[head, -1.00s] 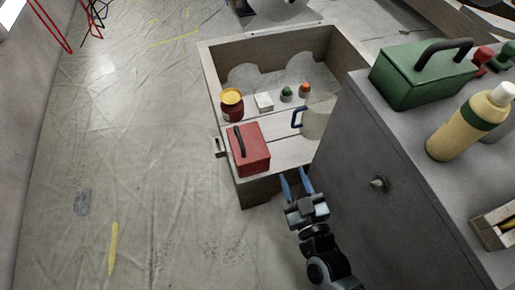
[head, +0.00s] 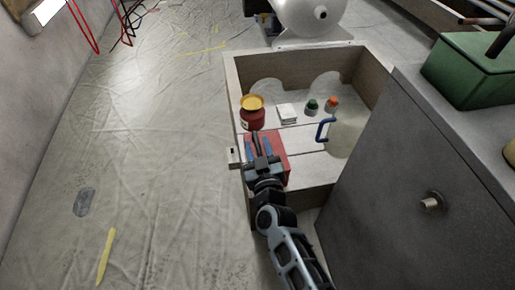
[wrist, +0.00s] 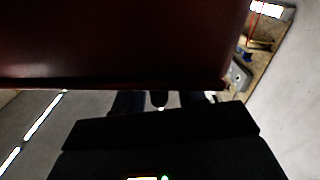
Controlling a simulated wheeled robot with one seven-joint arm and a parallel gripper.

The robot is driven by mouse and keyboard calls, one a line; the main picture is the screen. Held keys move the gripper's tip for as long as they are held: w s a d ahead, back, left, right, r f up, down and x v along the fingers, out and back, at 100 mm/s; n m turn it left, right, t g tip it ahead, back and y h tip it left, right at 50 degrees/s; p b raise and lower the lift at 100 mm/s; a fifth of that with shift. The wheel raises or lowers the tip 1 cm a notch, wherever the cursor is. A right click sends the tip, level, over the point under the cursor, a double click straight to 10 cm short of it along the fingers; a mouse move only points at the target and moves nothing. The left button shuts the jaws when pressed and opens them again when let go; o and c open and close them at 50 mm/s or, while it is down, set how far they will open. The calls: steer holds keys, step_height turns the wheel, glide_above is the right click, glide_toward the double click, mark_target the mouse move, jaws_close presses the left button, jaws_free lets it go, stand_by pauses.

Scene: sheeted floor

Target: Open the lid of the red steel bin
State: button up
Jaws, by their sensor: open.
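The red steel bin (head: 281,148) sits at the near end of the wooden crate (head: 236,85), in the head view. Its lid looks shut. My gripper (head: 259,144) is open over the bin's near left part and hides much of its top and front. The bin's dark handle is mostly hidden behind the fingers, and I cannot tell whether it lies between them. In the wrist view, a dark red face of the bin (wrist: 120,40) fills the upper left, with the gripper's fingers (wrist: 160,101) just below its dark lower edge. Contact is unclear.
A grey cabinet (head: 410,200) stands close on the right. The sheeted floor on the left is mostly clear.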

steer(key=shift+w+a, duration=0.15)
steer(key=shift+w, duration=0.4)
jaws_close()
